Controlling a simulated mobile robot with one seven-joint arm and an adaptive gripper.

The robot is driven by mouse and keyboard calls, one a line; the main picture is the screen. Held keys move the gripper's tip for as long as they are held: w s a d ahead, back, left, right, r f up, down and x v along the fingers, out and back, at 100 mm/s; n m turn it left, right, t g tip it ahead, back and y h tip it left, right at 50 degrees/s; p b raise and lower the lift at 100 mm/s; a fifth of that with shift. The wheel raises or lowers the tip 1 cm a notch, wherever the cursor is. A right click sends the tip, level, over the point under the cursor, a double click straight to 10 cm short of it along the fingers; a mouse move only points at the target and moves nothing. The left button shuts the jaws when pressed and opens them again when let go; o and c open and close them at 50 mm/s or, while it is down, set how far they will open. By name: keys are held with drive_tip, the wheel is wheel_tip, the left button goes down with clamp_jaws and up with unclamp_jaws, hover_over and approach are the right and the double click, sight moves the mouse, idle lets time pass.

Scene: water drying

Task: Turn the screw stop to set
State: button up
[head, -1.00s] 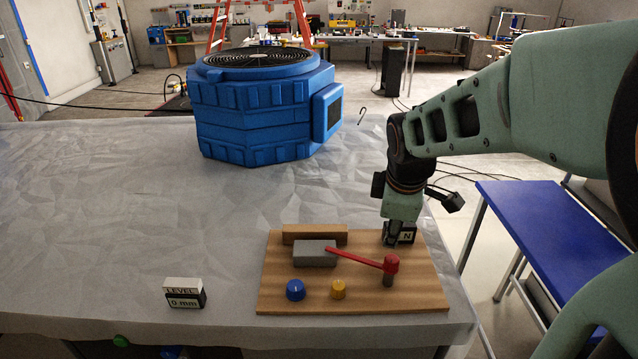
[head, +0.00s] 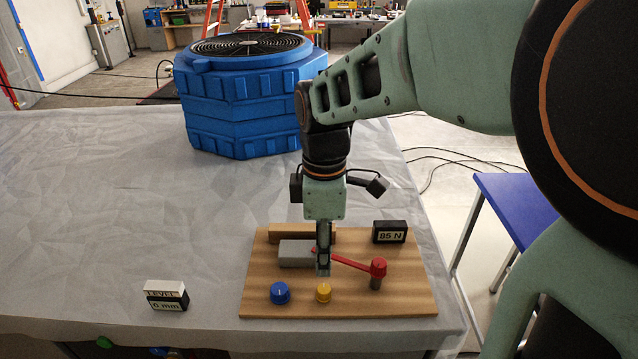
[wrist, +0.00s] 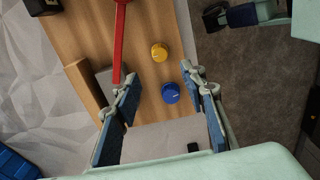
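A wooden board (head: 400,298) on the table holds a blue knob (head: 280,293), a yellow knob (head: 323,292), a red lever (head: 345,261) and a grey block (head: 295,253). I cannot tell which knob is the screw stop. My gripper (head: 323,272) points down over the board, just behind the yellow knob in the head view. In the wrist view my gripper (wrist: 160,88) is open and empty, its blue-padded fingers apart. There the blue knob (wrist: 170,93) appears between the fingertips, and the yellow knob (wrist: 159,52) lies beyond them.
A display reading 85 N (head: 390,232) stands at the board's back right. A level display reading 0 mm (head: 166,296) stands left of the board. A wooden strip (head: 285,232) lies behind the grey block. A large blue fan unit (head: 245,100) stands farther back. The table's left side is clear.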

sight(323, 288)
wheel_tip(323, 288, down, 10)
drive_tip(key=shift+f, duration=0.2)
drive_tip(key=shift+c, duration=0.4)
clamp_jaws()
